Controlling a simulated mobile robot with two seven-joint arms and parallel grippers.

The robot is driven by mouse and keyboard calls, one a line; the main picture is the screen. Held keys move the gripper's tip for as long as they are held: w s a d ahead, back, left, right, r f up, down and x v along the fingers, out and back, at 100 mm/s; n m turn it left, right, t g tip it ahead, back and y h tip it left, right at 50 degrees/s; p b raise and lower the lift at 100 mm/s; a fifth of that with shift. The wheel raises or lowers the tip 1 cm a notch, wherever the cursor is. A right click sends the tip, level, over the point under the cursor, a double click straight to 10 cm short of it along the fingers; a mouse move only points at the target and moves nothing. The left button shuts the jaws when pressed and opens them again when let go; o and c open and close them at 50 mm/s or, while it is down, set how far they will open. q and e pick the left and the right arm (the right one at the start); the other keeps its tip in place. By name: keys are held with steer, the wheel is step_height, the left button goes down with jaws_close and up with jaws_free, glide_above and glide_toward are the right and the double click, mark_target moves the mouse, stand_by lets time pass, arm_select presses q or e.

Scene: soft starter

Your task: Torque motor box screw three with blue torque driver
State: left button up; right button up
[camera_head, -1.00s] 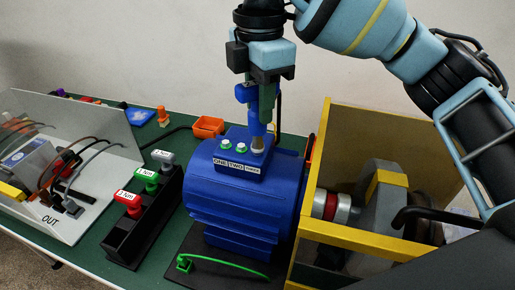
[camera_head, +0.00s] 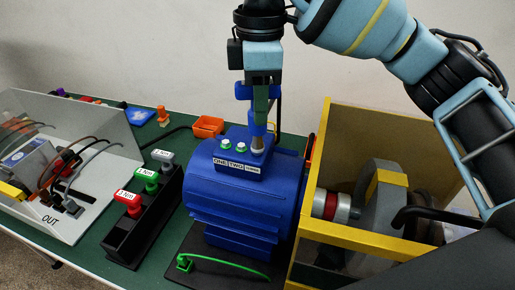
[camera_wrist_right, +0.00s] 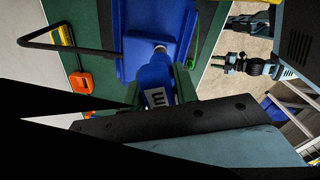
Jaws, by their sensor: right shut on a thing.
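The blue motor (camera_head: 245,200) stands on the table with a blue box on top (camera_head: 240,167) labelled ONE, TWO and a third, small label. Two screws with green around them (camera_head: 232,146) show on the box. My right gripper (camera_head: 261,106) is shut on the blue torque driver (camera_head: 258,128), held upright above the box. The driver's tip is at the third screw (camera_head: 257,148), which it largely hides; exact seating cannot be told. The wrist view shows the driver (camera_wrist_right: 155,75) reaching the box. My left gripper (camera_wrist_right: 228,63) appears small there, away from the motor.
A black rack (camera_head: 135,235) with red, green and grey labelled drivers stands left of the motor. A yellow-edged box (camera_head: 360,240) with a grey machine is close on the right. An orange tray (camera_head: 208,126) lies behind. A clear-covered wiring panel (camera_head: 60,190) is far left.

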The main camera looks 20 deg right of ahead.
steer(key=m, duration=0.4)
steer(key=shift+m, duration=0.3)
steer(key=shift+m, duration=1)
steer(key=shift+n, duration=0.7)
steer(key=shift+r, duration=0.15)
steer(key=shift+r, duration=2.35)
